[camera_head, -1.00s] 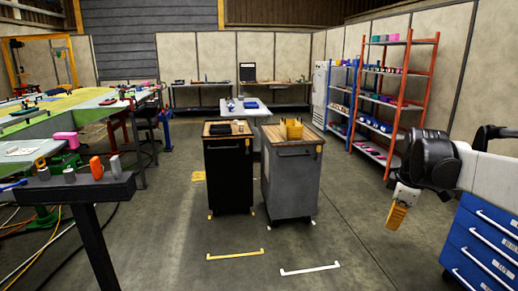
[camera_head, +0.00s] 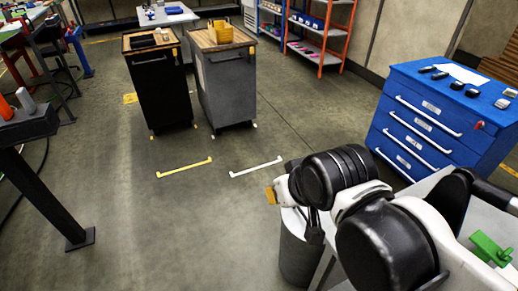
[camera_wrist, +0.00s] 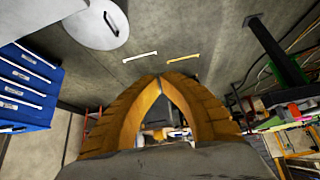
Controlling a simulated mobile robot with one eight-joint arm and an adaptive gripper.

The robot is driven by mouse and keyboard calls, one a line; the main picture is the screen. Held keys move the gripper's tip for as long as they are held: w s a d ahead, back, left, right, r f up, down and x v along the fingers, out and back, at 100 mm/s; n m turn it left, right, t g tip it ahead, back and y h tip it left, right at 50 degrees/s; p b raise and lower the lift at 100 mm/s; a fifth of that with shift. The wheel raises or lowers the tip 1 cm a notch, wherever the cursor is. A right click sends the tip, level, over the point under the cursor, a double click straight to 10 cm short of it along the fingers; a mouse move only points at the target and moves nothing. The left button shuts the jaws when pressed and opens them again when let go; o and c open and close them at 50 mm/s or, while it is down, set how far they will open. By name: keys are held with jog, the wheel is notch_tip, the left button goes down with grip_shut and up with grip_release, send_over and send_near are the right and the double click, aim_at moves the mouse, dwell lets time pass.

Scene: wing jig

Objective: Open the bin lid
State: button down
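A grey cylindrical bin (camera_head: 299,252) stands on the floor in the lower middle of the head view, its top largely hidden behind my arm. Its round pale lid (camera_wrist: 88,27) shows at the upper left of the wrist view, cut by the frame edge, with a small bar handle (camera_wrist: 111,23) on it. The lid appears to lie flat on the bin. My gripper (camera_wrist: 160,79) has yellow-orange fingers whose tips meet, with nothing between them. In the head view the gripper (camera_head: 270,194) shows just above and left of the bin, apart from the lid.
A blue drawer cabinet (camera_head: 440,118) stands at the right. A black cart (camera_head: 160,92) and a grey cart (camera_head: 226,88) stand at the back left. A dark post (camera_head: 45,195) stands at the left. The floor left of the bin is clear.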

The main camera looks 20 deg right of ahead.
jog(key=w+d+f+n+g+b, duration=0.1)
jog(key=w+d+f+n, duration=0.1)
jog(key=w+n, duration=0.3)
jog(key=n+g+h+b, duration=0.4)
jog(key=n+g, duration=0.2)
jog(key=n, duration=0.8)
send_over(297, 217)
jog(key=a, duration=0.4)
notch_tip(297, 217, down, 35)
jog(key=b+x, duration=0.1)
jog(key=x, duration=0.2)
jog(key=b+x, duration=0.2)
jog(key=x, duration=0.2)
jog(key=b+x, duration=0.1)
jog(key=x, duration=0.2)
jog(key=shift+a+f, duration=0.25)
jog(key=shift+y, duration=0.3)
